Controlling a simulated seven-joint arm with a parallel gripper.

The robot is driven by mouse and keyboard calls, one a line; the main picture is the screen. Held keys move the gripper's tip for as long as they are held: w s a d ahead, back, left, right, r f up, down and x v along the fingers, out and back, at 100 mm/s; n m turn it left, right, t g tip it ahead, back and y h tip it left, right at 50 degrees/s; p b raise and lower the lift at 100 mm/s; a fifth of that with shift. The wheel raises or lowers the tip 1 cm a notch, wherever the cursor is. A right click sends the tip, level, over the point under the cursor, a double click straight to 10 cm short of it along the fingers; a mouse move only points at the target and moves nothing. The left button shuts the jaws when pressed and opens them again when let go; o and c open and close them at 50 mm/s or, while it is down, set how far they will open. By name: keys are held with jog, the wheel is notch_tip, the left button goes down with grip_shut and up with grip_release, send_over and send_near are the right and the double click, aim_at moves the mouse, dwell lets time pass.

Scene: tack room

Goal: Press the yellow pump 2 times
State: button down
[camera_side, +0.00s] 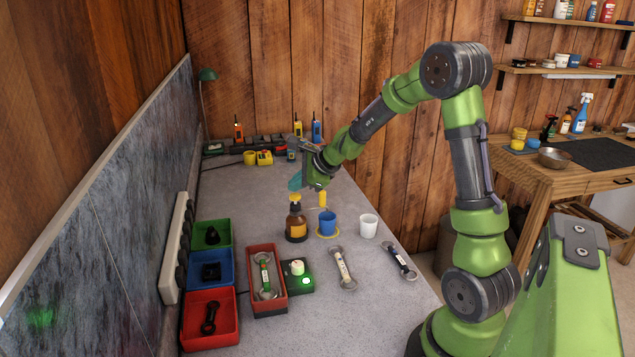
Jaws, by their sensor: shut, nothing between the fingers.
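A brown bottle (296,226) with an orange label stands upright on the grey bench. Its yellow pump (295,199) is on top. My gripper (295,183) has teal fingers and points down just above the pump. The fingers are shut and empty. I cannot tell from this view whether they touch the pump head or hover slightly over it.
A blue cup (328,222) on a yellow coaster and a white cup (369,226) stand to the right of the bottle. Wrenches (342,268), a green-lit box (305,282) and red (211,318), blue (211,271) and green bins (211,236) are nearer.

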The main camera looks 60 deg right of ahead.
aim_at(298, 196)
jog(key=shift+f, duration=0.25)
jog(key=shift+f, duration=0.5)
dwell(0.6)
jog(key=shift+r, duration=1)
notch_tip(298, 196, up, 6)
dwell(0.4)
dwell(2.3)
jog(key=shift+f, duration=3)
